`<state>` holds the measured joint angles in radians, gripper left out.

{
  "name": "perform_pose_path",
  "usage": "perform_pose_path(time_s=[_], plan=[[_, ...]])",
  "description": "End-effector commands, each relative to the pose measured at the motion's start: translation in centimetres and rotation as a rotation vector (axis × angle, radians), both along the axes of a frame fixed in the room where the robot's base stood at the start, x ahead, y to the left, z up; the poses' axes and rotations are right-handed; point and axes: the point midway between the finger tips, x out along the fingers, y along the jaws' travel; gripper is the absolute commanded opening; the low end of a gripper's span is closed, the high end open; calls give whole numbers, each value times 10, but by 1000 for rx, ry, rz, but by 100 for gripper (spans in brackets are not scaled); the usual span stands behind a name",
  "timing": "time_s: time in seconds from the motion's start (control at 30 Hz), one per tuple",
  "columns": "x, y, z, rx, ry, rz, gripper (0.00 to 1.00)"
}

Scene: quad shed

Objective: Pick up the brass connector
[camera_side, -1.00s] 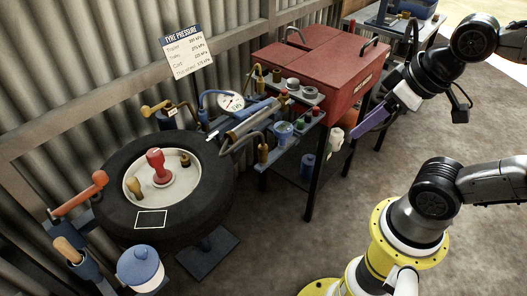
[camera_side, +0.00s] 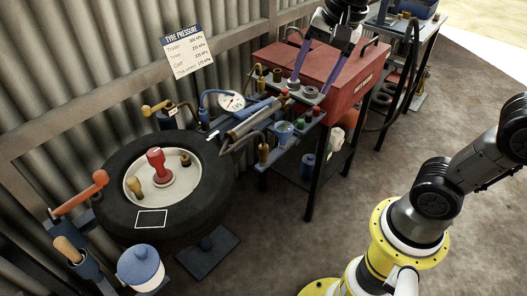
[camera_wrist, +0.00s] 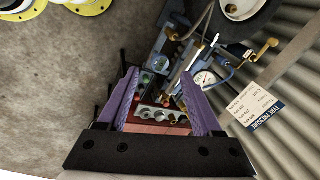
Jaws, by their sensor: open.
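Several brass-coloured fittings are in view, and I cannot tell for sure which is the brass connector. One hangs at a hose end (camera_side: 263,153) at the front of the bench. A small one stands on the rack (camera_side: 277,75) by the red toolbox, and another sits on the wheel hub (camera_side: 185,160). My gripper (camera_side: 310,86) is open, its purple fingers pointing down over the socket rack in front of the toolbox. In the wrist view the open fingers (camera_wrist: 158,76) frame the rack of sockets and red and green caps. I see nothing held.
The red toolbox (camera_side: 310,60) stands close behind the fingers. A pressure gauge (camera_side: 231,101), hoses and a grey cylinder (camera_side: 250,122) crowd the left. A tyre (camera_side: 110,215) lies farther left.

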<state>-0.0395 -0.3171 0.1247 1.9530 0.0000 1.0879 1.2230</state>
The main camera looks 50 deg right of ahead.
Motion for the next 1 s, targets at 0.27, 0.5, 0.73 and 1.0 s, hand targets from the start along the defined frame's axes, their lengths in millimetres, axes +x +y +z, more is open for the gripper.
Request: perform_pose_path(time_s=[0.27, 0.5, 0.73, 1.0], plan=[[87, 18, -53, 37, 197, -209, 67], [102, 25, -93, 18, 290, -194, 67], [101, 26, -126, 15, 300, -189, 67], [101, 26, -171, 16, 297, -189, 67]])
